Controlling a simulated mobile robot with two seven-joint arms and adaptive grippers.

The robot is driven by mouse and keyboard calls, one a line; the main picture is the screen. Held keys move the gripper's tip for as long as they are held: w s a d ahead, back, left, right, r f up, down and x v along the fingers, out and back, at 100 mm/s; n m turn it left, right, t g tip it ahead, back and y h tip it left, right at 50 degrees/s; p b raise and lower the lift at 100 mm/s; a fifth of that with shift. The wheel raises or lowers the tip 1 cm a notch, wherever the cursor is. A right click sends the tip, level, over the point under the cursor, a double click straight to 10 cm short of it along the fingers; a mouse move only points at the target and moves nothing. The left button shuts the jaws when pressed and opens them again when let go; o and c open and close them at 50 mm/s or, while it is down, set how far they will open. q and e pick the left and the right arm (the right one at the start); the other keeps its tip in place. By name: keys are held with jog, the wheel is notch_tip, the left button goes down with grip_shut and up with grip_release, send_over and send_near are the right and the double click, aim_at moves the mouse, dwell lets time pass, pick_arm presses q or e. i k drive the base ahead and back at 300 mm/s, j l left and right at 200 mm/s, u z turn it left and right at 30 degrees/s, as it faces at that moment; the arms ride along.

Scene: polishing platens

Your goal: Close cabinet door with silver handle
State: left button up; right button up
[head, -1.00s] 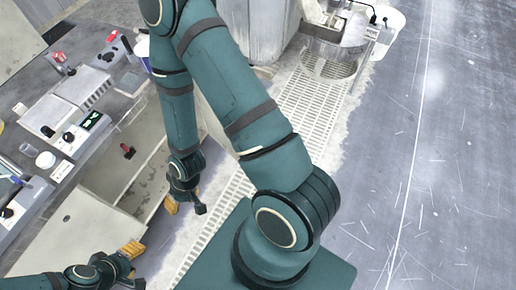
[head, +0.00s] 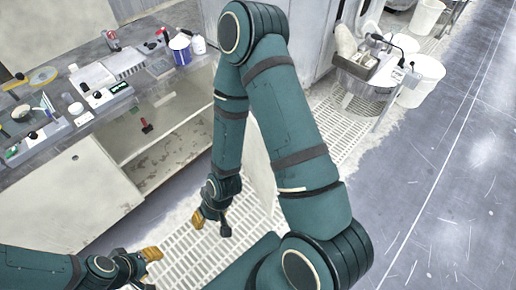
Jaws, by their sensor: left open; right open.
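The cabinet under the worktop has an open compartment (head: 165,125) with a small red-and-black item inside. To its left is a pale, stained flat door panel (head: 65,205) with a small dark-and-light spot near its top; I cannot tell whether that is the silver handle. A second pale panel (head: 259,170), probably an open door, stands out at the compartment's right, partly hidden by my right arm. My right gripper (head: 212,225) is open and empty in front of the compartment, left of this panel. My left gripper (head: 142,269) is open and empty at the lower left, before the left panel.
The worktop (head: 110,115) holds instruments, tape rolls, a can and a blue-and-white tub (head: 180,48). A slatted floor mat (head: 185,255) lies below my grippers. A metal basin (head: 365,85) and white buckets (head: 420,80) stand at the upper right. The grey floor at right is open.

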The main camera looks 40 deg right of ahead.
aim_at(256, 161)
jog(key=k+l, duration=0.25)
jog(key=l, duration=0.15)
jog(key=k+l+u, duration=0.1)
jog(key=k+l, duration=0.15)
jog(key=l, duration=0.65)
jog(key=k+l, duration=0.1)
jog(key=l, duration=0.35)
jog(key=l+u, duration=0.25)
jog(key=l, duration=2.4)
jog(key=i, duration=0.05)
